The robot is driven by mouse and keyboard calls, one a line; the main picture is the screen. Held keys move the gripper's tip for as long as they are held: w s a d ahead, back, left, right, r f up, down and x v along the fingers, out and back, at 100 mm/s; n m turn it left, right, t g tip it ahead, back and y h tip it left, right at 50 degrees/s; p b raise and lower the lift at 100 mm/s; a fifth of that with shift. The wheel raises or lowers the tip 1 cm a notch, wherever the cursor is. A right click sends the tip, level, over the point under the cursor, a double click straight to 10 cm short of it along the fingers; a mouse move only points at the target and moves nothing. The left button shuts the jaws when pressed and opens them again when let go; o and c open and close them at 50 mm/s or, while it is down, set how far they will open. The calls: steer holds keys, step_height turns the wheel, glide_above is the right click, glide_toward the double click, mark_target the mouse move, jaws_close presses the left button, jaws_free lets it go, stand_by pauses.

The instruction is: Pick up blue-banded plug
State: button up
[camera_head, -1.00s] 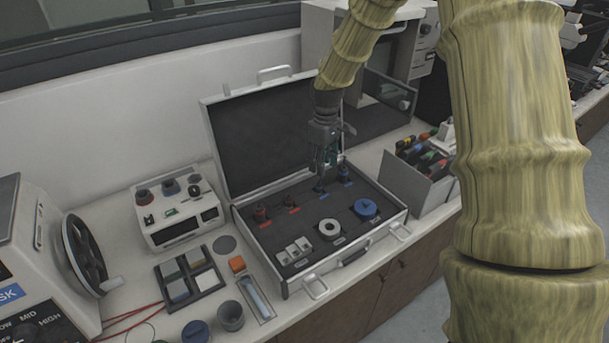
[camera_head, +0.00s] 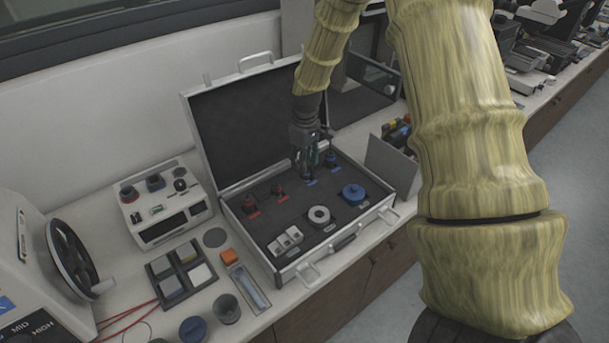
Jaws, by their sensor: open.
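An open silver case (camera_head: 338,246) with dark foam holds a back row of small plugs. A blue plug (camera_head: 330,160) stands on the right, with a blue mark in front. A second blue mark (camera_head: 311,184) lies just left of it, directly below my gripper; any plug there is hidden by the fingers. My gripper (camera_head: 308,172) points down over the back row, open, its tips close above or around that spot. Contact cannot be told.
A blue disc (camera_head: 353,193), a grey ring (camera_head: 319,214) and pale blocks (camera_head: 285,241) sit in the case's front. The raised lid (camera_head: 245,125) stands behind my gripper. A grey panel (camera_head: 393,166) stands right; a white instrument (camera_head: 165,205) stands left.

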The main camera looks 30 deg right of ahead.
mark_target(306, 176)
steer(key=shift+s+d+f+p, duration=0.1)
steer(key=shift+s+f+p, duration=0.2)
steer(key=shift+s+p, duration=0.3)
steer(key=shift+s+f, duration=0.2)
steer(key=shift+f, duration=0.1)
steer(key=f, duration=0.1)
steer(key=w+f+p, duration=0.1)
steer(key=shift+w+f, duration=0.1)
steer(key=shift+f, duration=0.3)
steer(key=shift+s+r, duration=0.15)
steer(key=shift+s, duration=0.2)
steer(key=shift+w, duration=0.15)
steer(key=c, duration=0.8)
jaws_close()
